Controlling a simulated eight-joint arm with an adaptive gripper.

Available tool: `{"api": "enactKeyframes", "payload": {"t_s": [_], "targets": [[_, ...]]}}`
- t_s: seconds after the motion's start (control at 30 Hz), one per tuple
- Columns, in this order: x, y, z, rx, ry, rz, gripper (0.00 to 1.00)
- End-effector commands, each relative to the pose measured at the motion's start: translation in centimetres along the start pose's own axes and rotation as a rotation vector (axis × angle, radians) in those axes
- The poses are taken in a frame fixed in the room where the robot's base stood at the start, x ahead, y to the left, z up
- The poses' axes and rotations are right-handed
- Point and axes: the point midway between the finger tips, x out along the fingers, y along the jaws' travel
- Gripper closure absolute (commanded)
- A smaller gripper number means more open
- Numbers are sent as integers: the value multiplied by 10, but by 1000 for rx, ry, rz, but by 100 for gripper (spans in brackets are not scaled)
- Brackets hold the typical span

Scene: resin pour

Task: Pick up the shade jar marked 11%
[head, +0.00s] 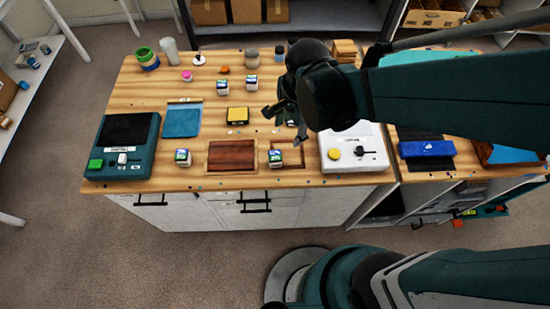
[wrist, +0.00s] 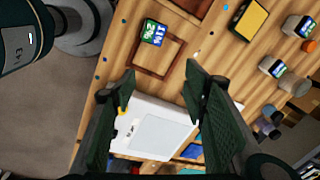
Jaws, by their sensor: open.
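A small jar (wrist: 152,33) with a blue and green label sits at the corner of a small wooden frame in the wrist view; its label shows a percent sign, but I cannot read the number surely. In the head view the jar (head: 275,156) is at the front, below my gripper. Other similar labelled jars stand at the front left (head: 182,157) and farther back (head: 222,87) (head: 252,82); their marks are too small to read. My gripper (head: 284,121) is open and empty above the bench, its fingertips (wrist: 160,70) apart from the jar.
A white device (head: 352,152) with a yellow button stands right of the small frame (head: 294,155). A larger reddish-brown tray (head: 231,157) lies to its left. A yellow pad (head: 237,115) and a blue sheet (head: 182,121) lie behind. A dark green device (head: 123,145) stands at far left.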

Motion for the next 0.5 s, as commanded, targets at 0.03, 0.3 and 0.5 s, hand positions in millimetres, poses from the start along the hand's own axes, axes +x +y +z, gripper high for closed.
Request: {"api": "enactKeyframes", "payload": {"t_s": [0.03, 0.3, 0.5], "targets": [[8, -2, 5, 29, -3, 13, 56], [44, 1, 32, 216, -5, 94, 56], [60, 3, 44, 307, 3, 132, 56]]}}
